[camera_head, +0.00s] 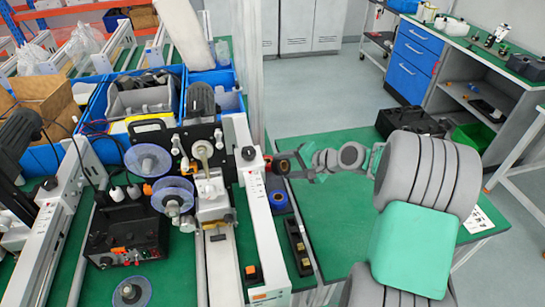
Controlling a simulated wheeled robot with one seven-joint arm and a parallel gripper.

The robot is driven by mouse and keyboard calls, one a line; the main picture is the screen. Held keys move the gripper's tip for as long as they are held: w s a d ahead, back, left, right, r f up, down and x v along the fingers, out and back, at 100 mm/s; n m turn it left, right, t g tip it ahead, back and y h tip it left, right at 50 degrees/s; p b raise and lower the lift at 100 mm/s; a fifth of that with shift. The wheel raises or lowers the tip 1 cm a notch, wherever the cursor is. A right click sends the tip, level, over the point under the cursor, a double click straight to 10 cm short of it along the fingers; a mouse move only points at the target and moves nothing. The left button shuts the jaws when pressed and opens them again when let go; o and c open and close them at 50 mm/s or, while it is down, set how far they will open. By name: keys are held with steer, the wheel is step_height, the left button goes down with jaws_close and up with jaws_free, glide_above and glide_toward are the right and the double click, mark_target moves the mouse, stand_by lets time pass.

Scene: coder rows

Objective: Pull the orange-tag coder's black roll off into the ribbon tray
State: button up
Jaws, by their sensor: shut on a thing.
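My gripper (290,164) reaches in from the right, just right of the white side rail of the coder (205,165). It is shut on a small dark roll (280,167), whose end faces left; the fingers partly hide it. A small orange piece shows close by the roll, but I cannot tell if it is the tag. The coder has clear blue-rimmed reels (148,160) on its black plate. A narrow black tray (298,247) lies on the green bench right of the rail; I cannot tell for sure that it is the ribbon tray.
Blue-cored rolls (278,201) lie on the bench below my gripper. A black control box (125,240) and a loose reel (131,292) are at left. Blue bins (210,82) stand behind the coder. The green bench (335,225) is clear right of the black tray.

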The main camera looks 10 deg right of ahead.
mark_target(272, 183)
steer(key=shift+w+a+f+n+g+h+p, duration=0.35)
steer(key=shift+w+a+f+n+g+h, duration=0.3)
steer(key=shift+f+n+g+h, duration=0.8)
steer(key=shift+w+a+f+n+g+h+p, duration=0.45)
steer(key=shift+w+f+n+g+h, duration=0.5)
steer(key=shift+f+n+g, duration=0.55)
steer(key=shift+w+a+f+n+g+h+p, duration=0.3)
steer(key=shift+w+a+f+n+g+h, duration=0.3)
steer(key=shift+f+n+g+h, duration=0.9)
steer(key=shift+n+t, duration=0.25)
steer(key=shift+t, duration=0.1)
steer(key=o, duration=1.3)
steer(key=shift+o, duration=0.2)
